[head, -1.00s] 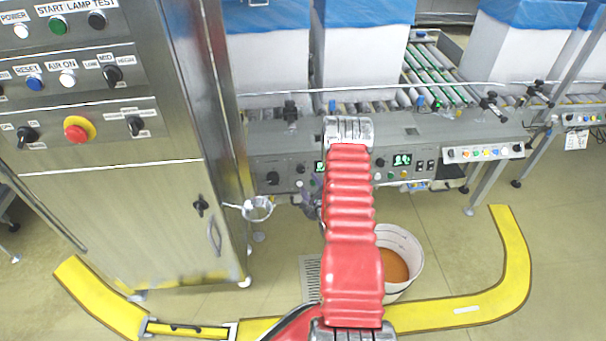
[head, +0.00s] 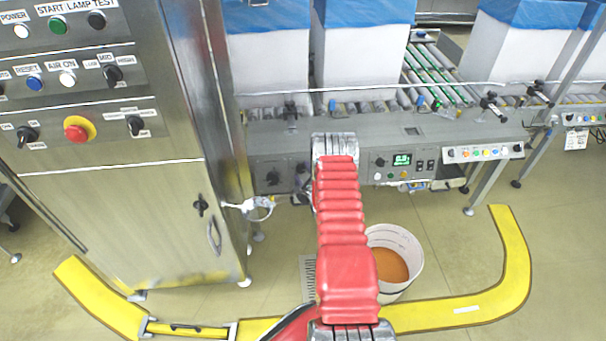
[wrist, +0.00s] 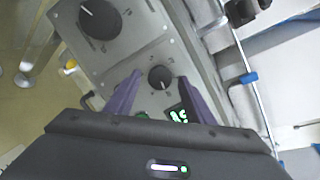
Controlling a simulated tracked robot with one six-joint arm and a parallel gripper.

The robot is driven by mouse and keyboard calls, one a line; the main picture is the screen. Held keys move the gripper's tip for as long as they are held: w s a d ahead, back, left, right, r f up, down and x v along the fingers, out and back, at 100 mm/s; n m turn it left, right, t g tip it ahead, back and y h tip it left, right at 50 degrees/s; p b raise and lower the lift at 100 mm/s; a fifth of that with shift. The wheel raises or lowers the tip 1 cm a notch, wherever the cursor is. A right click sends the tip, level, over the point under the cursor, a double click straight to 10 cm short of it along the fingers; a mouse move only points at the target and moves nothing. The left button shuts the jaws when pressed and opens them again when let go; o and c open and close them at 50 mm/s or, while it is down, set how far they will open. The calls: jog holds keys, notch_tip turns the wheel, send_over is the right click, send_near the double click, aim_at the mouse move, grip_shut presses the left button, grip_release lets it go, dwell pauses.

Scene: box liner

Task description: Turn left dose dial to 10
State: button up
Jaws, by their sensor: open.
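A small black dial (wrist: 160,77) with a white pointer line sits on the grey panel in the wrist view, beside a lit green display (wrist: 179,115). A larger black dial (wrist: 100,18) is up and left of it; it also shows in the head view (head: 272,178). My gripper (wrist: 160,75) is open, its two purple fingers appearing on either side of the small dial. I cannot tell whether they touch it. In the head view my red arm hides the panel around the left display. The dial's scale marks are too small to read.
A steel control cabinet (head: 110,220) stands close on the left, with a clamp-like fitting (head: 258,207) sticking out beside the panel. A bucket (head: 412,258) with orange contents stands below. A second panel with a green display (head: 402,160) is to the right.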

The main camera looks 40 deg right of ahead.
jog(key=c, duration=1)
jog(key=shift+a, duration=0.15)
jog(key=shift+c, duration=0.2)
jog(key=shift+n, duration=0.3)
